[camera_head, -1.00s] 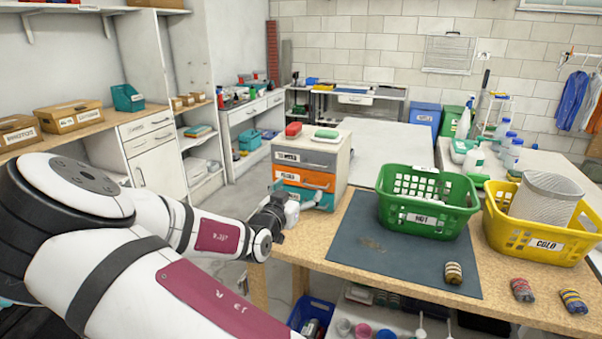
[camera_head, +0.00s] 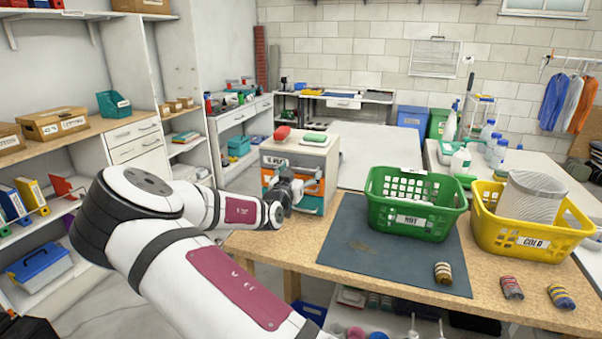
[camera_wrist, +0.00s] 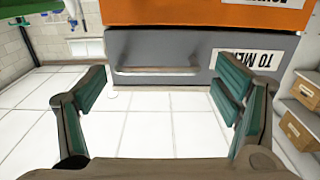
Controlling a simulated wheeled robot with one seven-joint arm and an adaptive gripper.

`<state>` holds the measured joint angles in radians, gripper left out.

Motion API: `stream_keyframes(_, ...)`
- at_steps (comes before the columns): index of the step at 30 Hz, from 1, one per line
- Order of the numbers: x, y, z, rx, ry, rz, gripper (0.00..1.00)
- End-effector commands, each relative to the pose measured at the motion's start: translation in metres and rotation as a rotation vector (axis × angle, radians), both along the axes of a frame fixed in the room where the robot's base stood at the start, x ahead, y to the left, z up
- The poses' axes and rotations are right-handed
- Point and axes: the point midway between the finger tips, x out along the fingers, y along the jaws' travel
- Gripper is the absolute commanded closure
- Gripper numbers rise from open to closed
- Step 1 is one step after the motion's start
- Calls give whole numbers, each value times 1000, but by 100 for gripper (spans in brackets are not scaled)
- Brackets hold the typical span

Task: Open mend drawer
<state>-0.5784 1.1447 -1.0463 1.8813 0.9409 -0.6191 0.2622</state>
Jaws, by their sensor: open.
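The small drawer unit (camera_head: 334,165) stands at the left end of the wooden table, with a grey, an orange and a blue drawer from top to bottom. In the wrist view, which is upside down, the grey drawer (camera_wrist: 200,45) carries a label reading "TO ME...". Its bar handle (camera_wrist: 155,71) shows ahead between my fingers. The drawer looks closed. My gripper (camera_head: 292,187) is in front of the unit and hides part of its fronts. In the wrist view my gripper (camera_wrist: 165,88) is open and empty, its fingers apart on either side of the handle.
A red item (camera_head: 283,133) and a green-and-white item (camera_head: 314,138) lie on top of the unit. A green basket (camera_head: 415,205) and a yellow basket (camera_head: 520,232) stand to its right. A dark mat (camera_head: 385,262) lies in front. Shelving lines the left wall.

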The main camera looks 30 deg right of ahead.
Motion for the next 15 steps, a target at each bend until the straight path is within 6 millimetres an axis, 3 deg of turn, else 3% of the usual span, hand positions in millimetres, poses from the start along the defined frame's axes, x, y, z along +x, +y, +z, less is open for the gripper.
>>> stream_keyframes(12, 5, -7, 0, 0, 0, 0, 17)
stream_keyframes(15, 5, -7, 0, 0, 0, 0, 37)
